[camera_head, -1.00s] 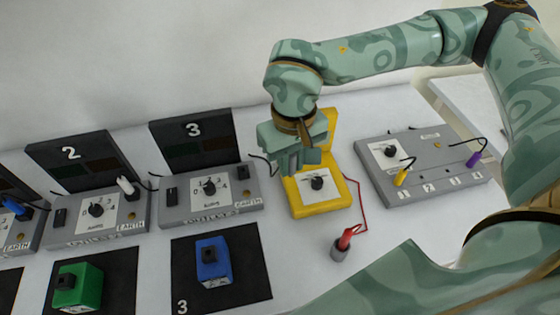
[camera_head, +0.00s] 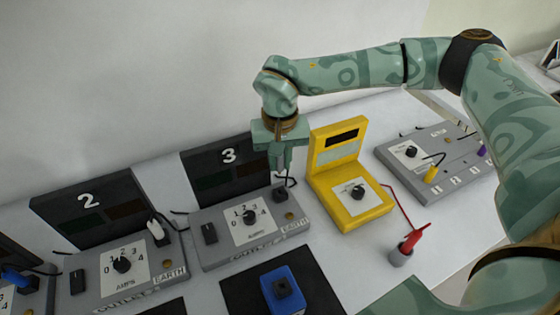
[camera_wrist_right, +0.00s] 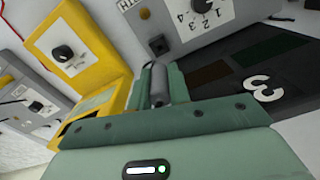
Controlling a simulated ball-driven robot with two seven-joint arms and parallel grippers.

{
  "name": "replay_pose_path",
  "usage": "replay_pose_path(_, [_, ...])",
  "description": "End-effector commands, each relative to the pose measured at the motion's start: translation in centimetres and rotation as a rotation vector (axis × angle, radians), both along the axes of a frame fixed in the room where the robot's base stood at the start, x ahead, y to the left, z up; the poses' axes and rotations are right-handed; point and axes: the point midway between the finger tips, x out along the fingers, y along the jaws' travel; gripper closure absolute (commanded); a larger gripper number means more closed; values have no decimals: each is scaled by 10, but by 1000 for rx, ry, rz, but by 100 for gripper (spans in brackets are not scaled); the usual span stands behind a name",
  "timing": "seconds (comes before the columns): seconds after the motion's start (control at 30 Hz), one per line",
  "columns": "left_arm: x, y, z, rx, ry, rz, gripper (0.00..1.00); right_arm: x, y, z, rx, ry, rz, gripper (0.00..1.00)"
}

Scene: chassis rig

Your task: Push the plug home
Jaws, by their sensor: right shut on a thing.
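My right gripper (camera_head: 281,166) points down over the right end of the unit labelled 3 (camera_head: 210,262). It is shut on a grey plug (camera_wrist_right: 158,84), which sits between the fingers in the right wrist view. The unit's dark square socket (camera_head: 280,194) lies just below the fingertips; it also shows in the wrist view (camera_wrist_right: 158,45), beyond the plug. The plug looks apart from the socket there, but the exact gap is hard to judge. A dark cable loops beside the fingers. My left gripper is not in view.
A yellow meter (camera_head: 350,207) stands close right of the gripper, with a red lead to a red probe in a grey holder (camera_head: 401,257). Unit 2 (camera_head: 90,285) has a white plug (camera_head: 156,232). A blue box (camera_head: 282,290) sits in front on a black mat.

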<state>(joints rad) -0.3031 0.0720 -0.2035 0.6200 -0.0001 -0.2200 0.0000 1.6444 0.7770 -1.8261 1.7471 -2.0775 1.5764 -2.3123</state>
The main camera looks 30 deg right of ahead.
Motion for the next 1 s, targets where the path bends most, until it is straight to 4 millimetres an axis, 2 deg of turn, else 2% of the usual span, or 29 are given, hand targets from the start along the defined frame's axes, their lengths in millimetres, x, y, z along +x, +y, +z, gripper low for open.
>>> replay_pose_path(0.37, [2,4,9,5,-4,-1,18,-1,0,3,0,-1,1,100])
replay_pose_path(0.8, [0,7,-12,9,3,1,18,-1,0,-46,-1,3,1,100])
replay_pose_path(1.0, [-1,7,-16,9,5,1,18,0,0,-58,-1,1,1,100])
